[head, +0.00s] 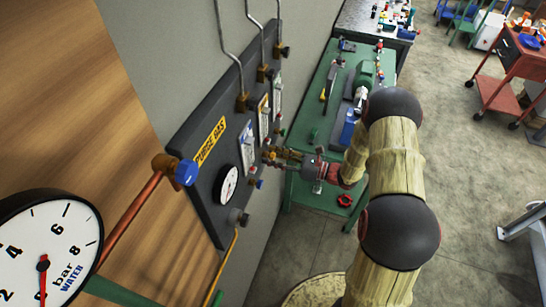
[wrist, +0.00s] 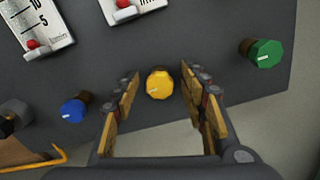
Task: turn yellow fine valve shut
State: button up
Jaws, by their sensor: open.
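The yellow fine valve (wrist: 160,84) is a round yellow knob with a pale pointer line, on the dark panel in the wrist view. My gripper (wrist: 160,88) is open, with one finger to the left of the yellow knob and one to the right, and a gap shows on both sides. In the head view my gripper (head: 283,158) is at the panel's right side, below the flow meters. The yellow knob is hard to make out there among the fingers.
A blue knob (wrist: 73,110) is left of the yellow one and a green knob (wrist: 263,53) is right. Flow meters (wrist: 38,28) sit above. The dark purge gas panel (head: 200,195) carries a round gauge (head: 229,185). A green workbench (head: 314,120) stands behind my arm.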

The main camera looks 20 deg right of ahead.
jog(key=v, duration=1.2)
jog(key=shift+f, duration=0.1)
dwell(0.4)
jog(key=s+a+f+n+g+h+b, duration=0.1)
jog(key=s+a+n+g+h+b, duration=0.15)
jog(key=s+n+g, duration=0.55)
jog(key=s+a+f+n+g+h+b, duration=0.1)
jog(key=s+a+f+n+g+h, duration=0.2)
jog(key=s+n, duration=0.45)
jog(key=s+d+r+n+h+b, duration=0.2)
jog(key=s+r+n+h+b, duration=0.4)
jog(key=r+n+h, duration=0.15)
jog(key=s+a+r+n+t+h+b, duration=0.1)
jog(key=a+r+n+t+b, duration=0.4)
jog(key=r+t+b, duration=0.1)
jog(key=shift+s+a+r+h+b, duration=0.3)
jog(key=shift+s+a+b, duration=0.05)
jog(key=shift+s, duration=0.05)
